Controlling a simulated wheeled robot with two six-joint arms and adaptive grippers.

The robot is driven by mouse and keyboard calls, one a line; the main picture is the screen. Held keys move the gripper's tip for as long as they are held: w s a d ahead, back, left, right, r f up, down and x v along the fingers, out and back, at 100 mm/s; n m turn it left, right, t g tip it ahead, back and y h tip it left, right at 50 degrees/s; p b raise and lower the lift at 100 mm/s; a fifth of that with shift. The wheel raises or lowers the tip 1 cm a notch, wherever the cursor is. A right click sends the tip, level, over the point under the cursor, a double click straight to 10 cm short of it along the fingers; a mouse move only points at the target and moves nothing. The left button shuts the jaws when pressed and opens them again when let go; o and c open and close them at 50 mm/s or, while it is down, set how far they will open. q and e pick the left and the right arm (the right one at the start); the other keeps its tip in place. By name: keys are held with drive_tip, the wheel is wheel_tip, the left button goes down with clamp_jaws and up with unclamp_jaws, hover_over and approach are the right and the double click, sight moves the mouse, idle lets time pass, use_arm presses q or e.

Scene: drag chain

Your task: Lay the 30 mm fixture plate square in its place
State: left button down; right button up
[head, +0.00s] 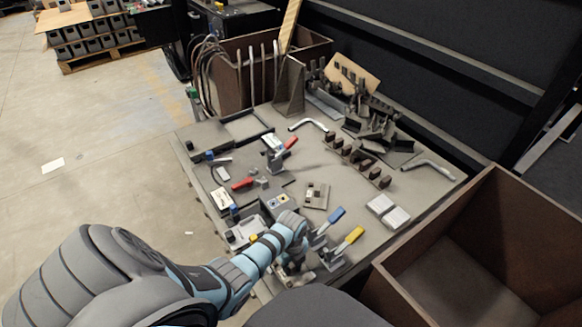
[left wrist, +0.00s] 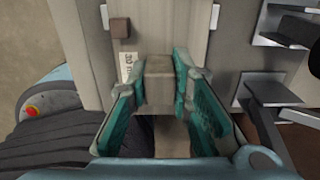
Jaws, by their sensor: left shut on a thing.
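My left gripper (left wrist: 160,88) has its teal fingers closed on a grey-brown block that stands on the 30 mm fixture plate (left wrist: 178,25). A pale label reading about "30 m" (left wrist: 126,66) lies beside the left finger, and a small brown block (left wrist: 120,27) stands farther up. In the head view my left gripper (head: 291,262) points down at the table's near edge, left of the toggle clamps with blue (head: 329,221) and yellow (head: 347,246) handles. The plate is mostly hidden there by the arm. I cannot tell whether it touches the surface beneath. My right gripper is out of view.
Metal clamp parts (left wrist: 265,95) stand close right of the fingers. A small plate with pegs (head: 316,196) lies beyond the wrist.

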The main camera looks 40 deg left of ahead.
use_arm(q)
drive_tip(key=shift+f+b, duration=0.45)
drive_tip(key=shift+f, duration=0.05)
drive_tip(key=shift+f+b, duration=0.35)
drive_tip(key=shift+f, duration=0.15)
idle(0.7)
drive_tip(key=c, duration=1.4)
unclamp_jaws()
drive_tip(key=shift+o, duration=0.2)
drive_tip(key=shift+r, duration=0.1)
wheel_tip(320, 180, up, 12)
drive_tip(key=shift+f, duration=0.1)
